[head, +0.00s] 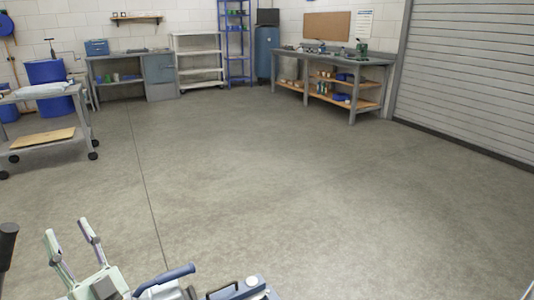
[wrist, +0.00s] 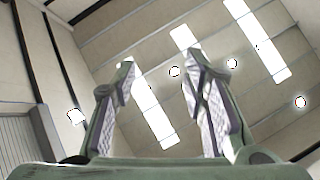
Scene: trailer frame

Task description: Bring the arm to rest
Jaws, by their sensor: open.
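My gripper (head: 67,230) shows at the lower left of the head view, with its two pale green fingers pointing up and standing apart. In the wrist view my gripper (wrist: 159,60) is open, with a clear gap between the fingers and nothing held. The wrist camera faces up at the ceiling, so the gripper points upward. Much of my arm lies below the edge of the head view and is hidden.
A wheeled cart (head: 50,151) stands at the left, near a blue drum (head: 50,72). A workbench (head: 350,62) stands at the back right beside a roller door (head: 470,75). White shelving (head: 199,69) stands at the back wall. The middle of the concrete floor (head: 270,160) is clear.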

